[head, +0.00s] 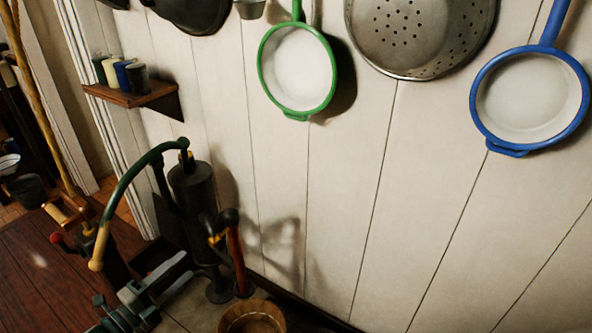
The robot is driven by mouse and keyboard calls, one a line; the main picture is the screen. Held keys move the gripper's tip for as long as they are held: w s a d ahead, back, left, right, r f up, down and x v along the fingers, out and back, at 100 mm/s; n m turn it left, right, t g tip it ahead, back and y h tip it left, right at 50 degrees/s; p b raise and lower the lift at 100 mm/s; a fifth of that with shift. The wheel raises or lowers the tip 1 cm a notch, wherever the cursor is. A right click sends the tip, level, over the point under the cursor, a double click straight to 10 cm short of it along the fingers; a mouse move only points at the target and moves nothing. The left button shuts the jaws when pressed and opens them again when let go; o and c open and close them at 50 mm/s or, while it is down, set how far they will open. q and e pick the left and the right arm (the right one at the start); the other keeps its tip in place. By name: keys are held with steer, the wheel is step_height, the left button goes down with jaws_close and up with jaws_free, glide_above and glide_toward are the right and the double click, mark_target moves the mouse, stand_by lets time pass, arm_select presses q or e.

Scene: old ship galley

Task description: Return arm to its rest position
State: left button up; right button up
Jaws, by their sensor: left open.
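My left gripper (172,276) is at the lower left of the head view, grey-blue, with its fingers pointing up and to the right. It is open, and I see nothing between its fingers. It is low, in front of the foot of a dark hand pump (192,190). The pump's curved green handle (127,187) arches to the left and ends in a yellowish tip above my gripper. I cannot tell whether the gripper touches the pump. My right gripper is not in view.
A wooden bucket (252,316) stands right of the gripper at the bottom edge. A small shelf (131,95) holds several cups. A green-rimmed pan (297,70), a colander (420,35) and a blue-rimmed pan (530,98) hang on the plank wall. The lower right wall is bare.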

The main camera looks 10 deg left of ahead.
arm_select(q)
steer(key=s+d+f+n+g+y, duration=0.15)
steer(key=f+n, duration=0.25)
steer(key=f, duration=0.4)
steer(key=s+f+n+g+y, duration=0.1)
steer(key=s+f+n+y, duration=0.15)
steer(key=f, duration=0.55)
steer(key=s+d+f+n+g+y, duration=0.1)
steer(key=s+f+n+g, duration=0.15)
steer(key=f+n, duration=0.4)
steer(key=s+d+f+n+g, duration=0.3)
steer(key=s+d+f, duration=0.5)
steer(key=f, duration=0.3)
steer(key=s+d+f+n+g+p, duration=0.1)
steer(key=s+d+f+n+g, duration=0.2)
steer(key=s+d+f, duration=0.5)
steer(key=s+f+n, duration=0.1)
steer(key=s+f, duration=0.1)
steer(key=s, duration=0.1)
steer(key=shift+d+f+y, duration=0.4)
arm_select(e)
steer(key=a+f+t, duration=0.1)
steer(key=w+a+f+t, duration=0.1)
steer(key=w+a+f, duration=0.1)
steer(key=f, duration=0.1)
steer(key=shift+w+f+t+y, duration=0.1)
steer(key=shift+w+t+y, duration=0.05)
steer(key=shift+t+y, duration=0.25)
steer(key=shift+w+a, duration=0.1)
